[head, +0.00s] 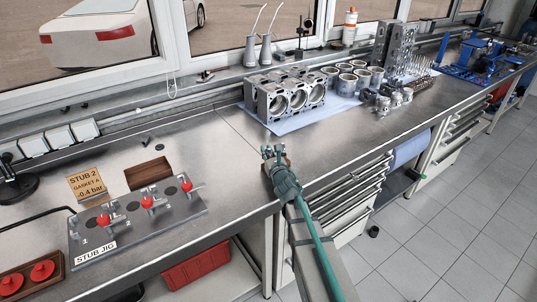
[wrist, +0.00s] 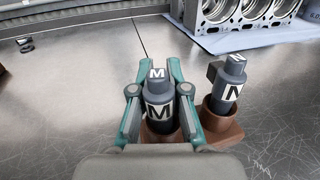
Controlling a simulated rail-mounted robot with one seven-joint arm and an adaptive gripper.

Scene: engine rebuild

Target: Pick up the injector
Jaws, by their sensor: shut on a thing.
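My gripper (head: 270,153) is over the metal bench near its front edge in the head view. In the wrist view its green fingers (wrist: 159,80) are shut on a dark grey injector (wrist: 158,94) with white M labels, one finger on each side. The held injector is upright. Brown holder material shows around its lower end, and I cannot tell whether it is still seated. A second grey injector (wrist: 229,82) with a similar label stands just right in a brown holder (wrist: 222,130). In the head view my gripper hides most of this.
An engine block (head: 285,98) sits on blue cloth behind. The bench between is mostly clear.

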